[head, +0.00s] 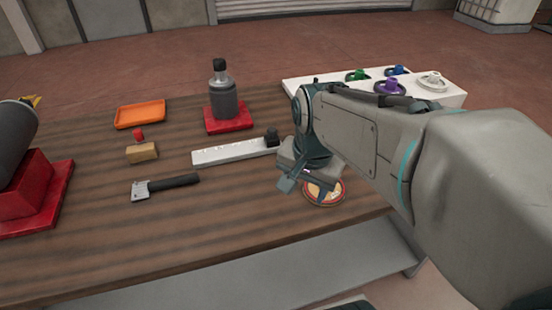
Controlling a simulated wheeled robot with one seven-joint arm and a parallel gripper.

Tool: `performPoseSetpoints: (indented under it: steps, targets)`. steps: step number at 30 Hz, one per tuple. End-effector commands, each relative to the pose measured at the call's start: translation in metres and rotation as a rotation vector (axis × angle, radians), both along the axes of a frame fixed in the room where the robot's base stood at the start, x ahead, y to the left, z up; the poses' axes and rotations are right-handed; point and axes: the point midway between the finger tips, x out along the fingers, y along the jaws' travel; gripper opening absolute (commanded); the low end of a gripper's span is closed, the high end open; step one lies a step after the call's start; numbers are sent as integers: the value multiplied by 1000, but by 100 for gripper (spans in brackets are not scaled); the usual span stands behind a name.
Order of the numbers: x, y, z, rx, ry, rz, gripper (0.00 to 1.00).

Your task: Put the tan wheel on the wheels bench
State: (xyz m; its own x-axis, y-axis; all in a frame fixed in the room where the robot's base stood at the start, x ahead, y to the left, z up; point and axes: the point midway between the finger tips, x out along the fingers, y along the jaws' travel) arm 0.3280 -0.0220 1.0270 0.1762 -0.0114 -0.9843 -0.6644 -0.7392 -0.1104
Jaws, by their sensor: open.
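A round disc with a tan face and a reddish rim (336,188), which looks like the tan wheel, lies on the wooden table near its right front edge. My gripper (306,190) is open right above it, and its fingers and body hide part of the disc. I cannot tell whether a finger touches it. The wheels bench (310,87) is the white surface at the back right. It holds a green wheel (357,75), a blue wheel (396,71), a purple wheel (389,87) and a whitish wheel (432,82). My arm hides part of the bench.
The wooden table (110,250) also holds a white strip (228,152), a dark-handled tool (170,187), a tan block (142,153), an orange tray (140,115) and a grey bottle (222,98) on a red base. A grey cylinder (12,135) on a red stand is at far left.

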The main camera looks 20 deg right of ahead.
Motion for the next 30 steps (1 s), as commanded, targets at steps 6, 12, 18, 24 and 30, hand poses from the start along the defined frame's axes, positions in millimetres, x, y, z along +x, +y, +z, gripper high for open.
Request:
performPoseSetpoints:
  steps: [6, 12, 18, 24, 30]
  targets:
    - [-23, 17, -17, -90, -38, 476, 55]
    - [-32, 22, -24, -134, -54, 683, 55]
    - [-33, 23, -25, -141, -56, 710, 55]
    - [-32, 23, -25, -140, -55, 707, 55]
    - [-32, 22, -25, -140, -55, 706, 36]
